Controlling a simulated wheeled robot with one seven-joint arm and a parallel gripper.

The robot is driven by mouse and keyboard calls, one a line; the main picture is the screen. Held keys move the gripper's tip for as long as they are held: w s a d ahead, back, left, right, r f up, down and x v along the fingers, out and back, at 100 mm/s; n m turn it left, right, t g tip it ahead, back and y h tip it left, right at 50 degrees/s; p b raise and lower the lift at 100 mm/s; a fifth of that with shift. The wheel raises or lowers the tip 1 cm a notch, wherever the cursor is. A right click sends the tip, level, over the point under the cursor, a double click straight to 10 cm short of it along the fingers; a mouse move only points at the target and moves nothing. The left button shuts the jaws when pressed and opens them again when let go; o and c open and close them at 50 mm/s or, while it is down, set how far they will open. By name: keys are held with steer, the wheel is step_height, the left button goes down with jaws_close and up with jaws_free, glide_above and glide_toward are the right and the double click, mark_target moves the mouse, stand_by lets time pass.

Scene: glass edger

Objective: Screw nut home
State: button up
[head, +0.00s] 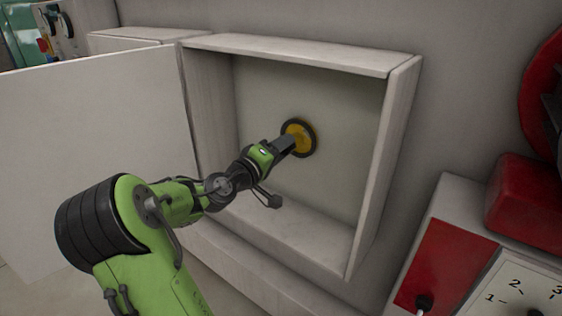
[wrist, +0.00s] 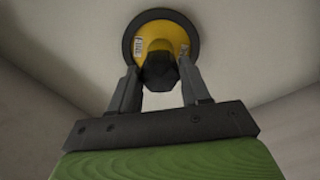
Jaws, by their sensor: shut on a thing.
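A yellow disc with a dark rim (head: 304,138) is mounted on the back wall of the open box. It also shows in the wrist view (wrist: 183,38), with small pale labels on its face. A dark, faceted nut (wrist: 158,68) sits in front of the disc's middle. My gripper (wrist: 160,80) is shut on the nut, with one finger on each side. In the head view my gripper (head: 286,146) reaches into the box and hides the nut. I cannot tell whether the nut touches the disc.
The pale box (head: 400,130) has side walls, a top and a bottom ledge around my arm. Its door (head: 90,150) stands open on the left. A red panel (head: 445,262), a numbered dial plate (head: 520,295) and a red block (head: 528,200) are at the lower right.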

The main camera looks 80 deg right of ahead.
steer(key=m+b, duration=1.2)
steer(key=m, duration=0.4)
steer(key=shift+f, duration=0.2)
steer(key=o, duration=0.9)
steer(key=shift+o, duration=0.4)
steer(key=shift+r, duration=0.1)
